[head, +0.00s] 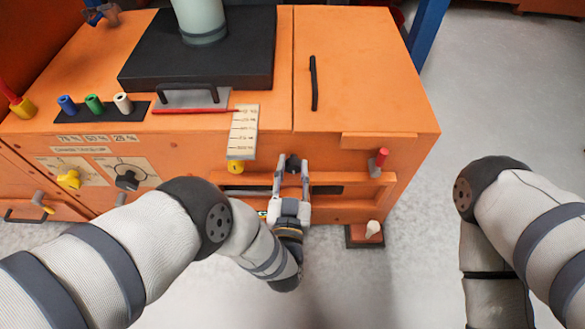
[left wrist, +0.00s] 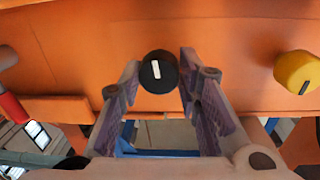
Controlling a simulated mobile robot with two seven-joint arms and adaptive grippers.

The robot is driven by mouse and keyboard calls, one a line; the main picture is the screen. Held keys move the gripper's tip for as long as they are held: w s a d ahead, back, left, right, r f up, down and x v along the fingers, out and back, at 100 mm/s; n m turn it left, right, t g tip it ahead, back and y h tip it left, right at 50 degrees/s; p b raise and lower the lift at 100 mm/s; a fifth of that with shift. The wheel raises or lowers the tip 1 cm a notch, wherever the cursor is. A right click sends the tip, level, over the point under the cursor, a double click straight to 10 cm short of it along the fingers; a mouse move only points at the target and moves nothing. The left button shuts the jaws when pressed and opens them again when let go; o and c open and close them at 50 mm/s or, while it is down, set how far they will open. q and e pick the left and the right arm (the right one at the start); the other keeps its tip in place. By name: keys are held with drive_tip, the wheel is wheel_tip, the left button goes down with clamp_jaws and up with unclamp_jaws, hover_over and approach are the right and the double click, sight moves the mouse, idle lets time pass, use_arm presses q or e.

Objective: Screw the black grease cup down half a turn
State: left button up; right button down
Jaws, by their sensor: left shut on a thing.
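The black grease cup (head: 292,161) sits on the front face of the orange machine, below its top edge. In the left wrist view the cup (left wrist: 158,72) is round and dark, with a white mark that stands nearly upright. My left gripper (head: 291,170) reaches up to it from below, one finger on each side. In the left wrist view the gripper (left wrist: 155,82) is shut on the cup, though a small gap seems to show at the left finger. My right arm comes in at the right; its gripper is out of the picture.
A yellow cup (head: 235,167) and a hanging scale plate (head: 243,132) are left of the black cup. A red-capped handle (head: 382,157) is to its right. An orange rail (head: 340,203) runs below. Yellow (head: 69,180) and black (head: 127,180) knobs sit further left.

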use_arm(q)
drive_tip(key=shift+m, duration=0.6)
drive_tip(key=o, duration=1.1)
drive_tip(key=shift+o, duration=0.2)
drive_tip(key=s, duration=0.7)
drive_tip(key=shift+s+a, duration=0.25)
